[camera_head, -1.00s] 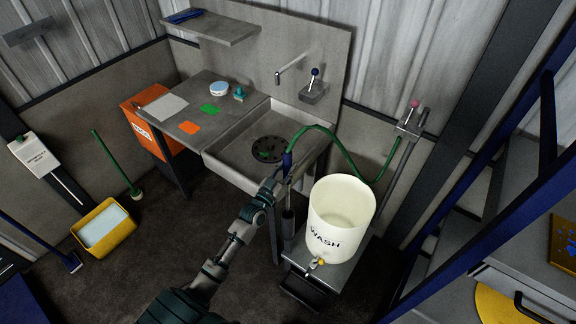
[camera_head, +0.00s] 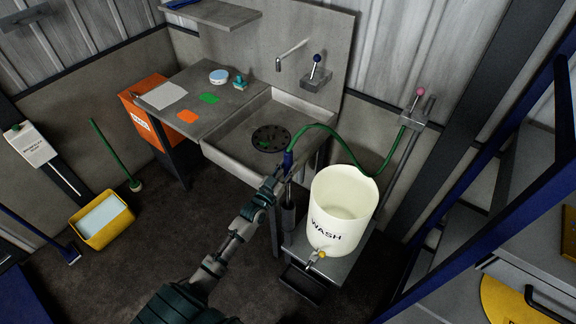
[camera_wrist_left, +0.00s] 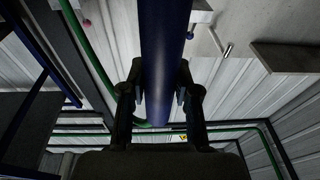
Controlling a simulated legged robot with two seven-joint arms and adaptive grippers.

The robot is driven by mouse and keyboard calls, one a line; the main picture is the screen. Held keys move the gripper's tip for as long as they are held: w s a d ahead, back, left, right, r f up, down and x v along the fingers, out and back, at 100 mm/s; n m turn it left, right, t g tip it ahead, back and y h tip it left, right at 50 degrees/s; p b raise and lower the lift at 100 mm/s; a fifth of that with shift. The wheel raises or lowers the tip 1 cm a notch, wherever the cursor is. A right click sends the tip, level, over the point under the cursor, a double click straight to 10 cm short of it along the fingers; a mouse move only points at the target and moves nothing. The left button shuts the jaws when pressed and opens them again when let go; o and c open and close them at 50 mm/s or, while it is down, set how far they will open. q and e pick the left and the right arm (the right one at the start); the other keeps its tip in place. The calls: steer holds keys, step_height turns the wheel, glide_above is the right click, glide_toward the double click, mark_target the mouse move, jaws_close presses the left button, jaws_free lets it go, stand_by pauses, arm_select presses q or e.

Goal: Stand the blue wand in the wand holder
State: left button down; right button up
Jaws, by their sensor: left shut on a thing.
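The blue wand (camera_head: 288,158) is upright in the head view by the front right corner of the sink, with a green hose (camera_head: 345,155) running from its top to the right. My left gripper (camera_head: 277,178) is shut on it. In the left wrist view the wand (camera_wrist_left: 165,50) passes between the two fingers of my left gripper (camera_wrist_left: 160,90). A dark grey upright tube (camera_head: 289,213), which looks like the wand holder, is just below the gripper, left of the wash bucket. The wand's lower end is hidden, so I cannot tell whether it is inside the tube. My right gripper is out of view.
A cream wash bucket (camera_head: 340,205) with a tap stands on a small grey stand (camera_head: 338,272) close right of the gripper. The sink (camera_head: 235,150) is behind. A yellow tub (camera_head: 72,228) and a green-handled brush (camera_head: 110,155) are on the left. Floor between is clear.

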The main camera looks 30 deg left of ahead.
arm_select(q)
steer(key=shift+r, duration=0.15)
